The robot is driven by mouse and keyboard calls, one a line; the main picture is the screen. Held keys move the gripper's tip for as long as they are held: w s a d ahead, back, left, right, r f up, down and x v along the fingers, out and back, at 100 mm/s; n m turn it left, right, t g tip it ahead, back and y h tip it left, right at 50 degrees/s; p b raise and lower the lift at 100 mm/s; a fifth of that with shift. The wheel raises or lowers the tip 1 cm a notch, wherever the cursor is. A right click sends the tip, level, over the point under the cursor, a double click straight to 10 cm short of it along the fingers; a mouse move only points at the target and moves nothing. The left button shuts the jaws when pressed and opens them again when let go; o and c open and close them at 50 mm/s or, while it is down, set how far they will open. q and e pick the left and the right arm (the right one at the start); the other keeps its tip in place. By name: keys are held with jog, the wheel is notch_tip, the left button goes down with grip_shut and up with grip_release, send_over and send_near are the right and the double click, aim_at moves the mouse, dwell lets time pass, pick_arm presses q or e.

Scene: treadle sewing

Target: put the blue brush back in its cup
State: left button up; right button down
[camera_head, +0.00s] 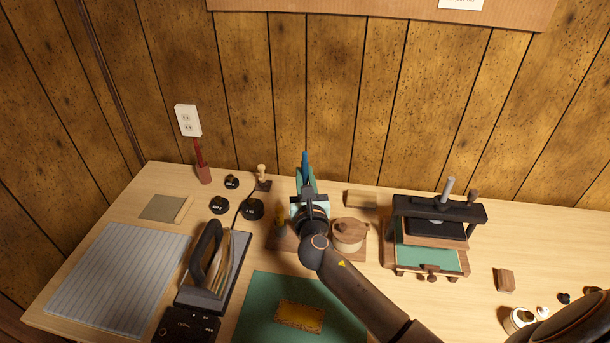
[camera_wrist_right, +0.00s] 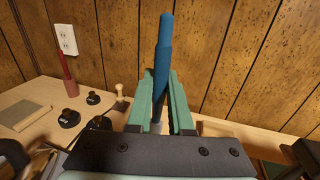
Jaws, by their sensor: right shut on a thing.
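The blue brush (camera_head: 305,166) stands nearly upright at the back middle of the table. My right gripper (camera_head: 308,190) is shut on it, with green finger pads on either side. In the right wrist view the blue handle (camera_wrist_right: 164,45) rises above the pads and leans slightly; a grey lower part shows between them. The brush's lower end and what lies under it are hidden by my gripper. I cannot make out a blue cup. A red brush in a reddish holder (camera_head: 203,173) stands at the back left. My left gripper is not in view.
A press (camera_head: 437,229) stands further right. Black knobs (camera_head: 252,208) and an iron-like tool (camera_head: 207,255) are to the left. A green mat (camera_head: 258,310) lies in front.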

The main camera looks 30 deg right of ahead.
jog(key=shift+f+b, duration=2.15)
pick_arm(q)
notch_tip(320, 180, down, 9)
jog(key=b, duration=0.4)
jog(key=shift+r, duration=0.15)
pick_arm(e)
notch_tip(320, 180, down, 5)
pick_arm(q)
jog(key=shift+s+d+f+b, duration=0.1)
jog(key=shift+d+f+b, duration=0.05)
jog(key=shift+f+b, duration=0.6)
pick_arm(e)
jog(key=shift+f, duration=0.9)
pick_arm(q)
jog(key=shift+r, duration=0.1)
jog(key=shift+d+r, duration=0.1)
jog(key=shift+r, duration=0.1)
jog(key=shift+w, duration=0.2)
pick_arm(e)
jog(key=c, duration=0.7)
grip_release()
jog(key=shift+c, duration=0.2)
